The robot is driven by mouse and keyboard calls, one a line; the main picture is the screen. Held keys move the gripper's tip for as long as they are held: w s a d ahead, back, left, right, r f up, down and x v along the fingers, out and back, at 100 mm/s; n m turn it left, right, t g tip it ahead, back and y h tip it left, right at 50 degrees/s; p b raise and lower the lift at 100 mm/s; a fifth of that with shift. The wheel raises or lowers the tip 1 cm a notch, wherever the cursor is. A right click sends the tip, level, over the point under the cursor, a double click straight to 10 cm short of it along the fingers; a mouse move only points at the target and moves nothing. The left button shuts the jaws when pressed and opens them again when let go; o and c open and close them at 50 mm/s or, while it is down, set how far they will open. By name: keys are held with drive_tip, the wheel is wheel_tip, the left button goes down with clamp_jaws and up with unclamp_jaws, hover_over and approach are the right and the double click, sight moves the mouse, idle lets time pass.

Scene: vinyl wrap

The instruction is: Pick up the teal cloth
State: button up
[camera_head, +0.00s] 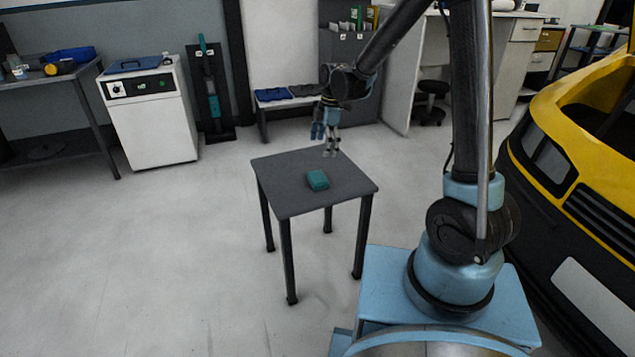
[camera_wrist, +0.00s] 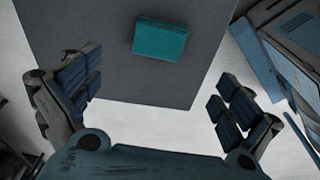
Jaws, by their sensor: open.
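The teal cloth (camera_head: 318,180) is a small folded block lying on the dark grey table (camera_head: 287,198), near the middle of its top. It also shows in the wrist view (camera_wrist: 161,39), at the top centre, beyond my fingers. My gripper (camera_head: 331,150) is above the far part of the table, apart from the cloth. In the wrist view my gripper (camera_wrist: 160,90) has its two fingers spread wide, with nothing between them but table edge and floor. It is open and empty.
The tabletop around the cloth is bare. A yellow car (camera_head: 590,130) stands close on the right. A white cabinet (camera_head: 152,120) and a workbench (camera_head: 60,80) stand at the back left, and a low bench (camera_head: 290,100) behind the table. The floor (camera_head: 150,260) at the left is clear.

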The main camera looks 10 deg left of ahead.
sight(318, 177)
drive_tip(key=shift+s+a+f, duration=0.15)
drive_tip(key=shift+a+f, duration=0.1)
drive_tip(key=shift+f, duration=1.8)
drive_tip(key=shift+s+a+f, duration=0.1)
drive_tip(key=shift+a+f, duration=0.1)
drive_tip(key=shift+f, duration=1.9)
drive_tip(key=shift+s+a+f, duration=0.15)
drive_tip(key=shift+a+f, duration=0.1)
drive_tip(key=shift+f, duration=1.8)
drive_tip(key=c, duration=1)
